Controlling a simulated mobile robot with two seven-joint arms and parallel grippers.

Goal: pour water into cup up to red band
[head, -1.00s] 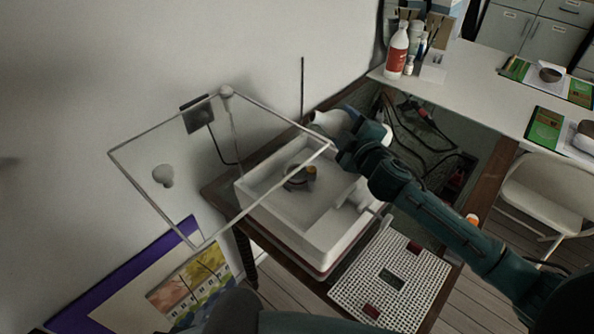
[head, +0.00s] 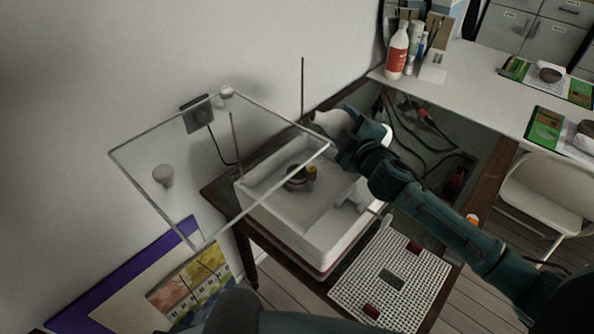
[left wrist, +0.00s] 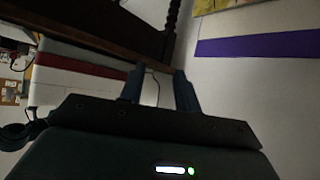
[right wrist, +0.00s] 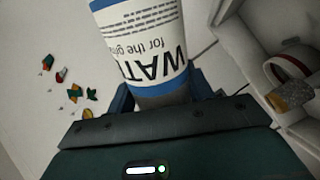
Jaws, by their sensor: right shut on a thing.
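My right gripper (right wrist: 165,100) is shut on a white water container (right wrist: 145,35) with blue bands and printed lettering. In the head view the pale container (head: 331,122) is partly hidden by my right gripper (head: 345,140), above the back corner of the white basin. The cup (head: 296,180) stands in the basin, below and left of the container. In the right wrist view the cup (right wrist: 288,66) shows a red band around a pale wall. The water level cannot be made out. My left gripper (left wrist: 160,85) is open and empty, out of the head view.
The white basin (head: 313,249) has a spout-like fitting (head: 354,197) at its right side. A small gold-brown piece (head: 311,172) is beside the cup. A clear framed panel (head: 150,207) stands left of it. A perforated white board (head: 408,285) lies in front; cables (head: 425,125) lie behind.

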